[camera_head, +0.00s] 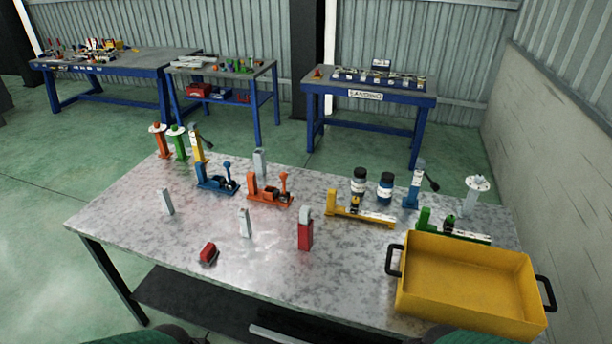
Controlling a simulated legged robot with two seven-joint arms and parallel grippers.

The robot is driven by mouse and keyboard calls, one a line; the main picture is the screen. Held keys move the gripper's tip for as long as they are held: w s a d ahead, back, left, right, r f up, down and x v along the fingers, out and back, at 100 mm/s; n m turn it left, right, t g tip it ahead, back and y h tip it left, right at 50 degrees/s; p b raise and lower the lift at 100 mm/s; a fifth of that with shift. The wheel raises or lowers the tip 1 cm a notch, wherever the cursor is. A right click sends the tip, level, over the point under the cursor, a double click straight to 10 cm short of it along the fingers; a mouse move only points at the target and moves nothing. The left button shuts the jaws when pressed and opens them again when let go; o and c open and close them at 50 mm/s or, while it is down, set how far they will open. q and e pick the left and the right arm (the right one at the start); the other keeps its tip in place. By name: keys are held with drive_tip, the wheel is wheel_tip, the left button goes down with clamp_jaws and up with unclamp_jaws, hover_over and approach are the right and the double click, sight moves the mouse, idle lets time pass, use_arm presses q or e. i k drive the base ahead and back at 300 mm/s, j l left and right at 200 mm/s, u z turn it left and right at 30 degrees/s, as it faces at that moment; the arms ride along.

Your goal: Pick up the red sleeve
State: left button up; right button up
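Two red things are on the grey metal table (150,232). One is a red block-shaped piece (305,236) standing upright near the front middle, with a grey top rising from it. The other is a small red piece with dark parts (208,253), lying low near the front edge, left of the upright one. I cannot tell for sure which is the sleeve. Neither of my grippers is in view, and nothing of mine touches either red piece.
A yellow bin (400,295) with black handles fills the front right. Small grey posts (244,222) stand near the red pieces. Blue (216,182), orange (268,192) and yellow (358,215) fixtures line the middle. Two dark jars (385,189) stand behind. The front left is clear.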

sight(305, 235)
drive_tip(key=i+j, duration=0.25)
drive_tip(key=i, duration=0.2)
drive_tip(key=i+j, duration=0.25)
drive_tip(key=i, duration=0.25)
drive_tip(key=i+j, duration=0.25)
drive_tip(key=i, duration=0.2)
drive_tip(key=l+z, duration=0.05)
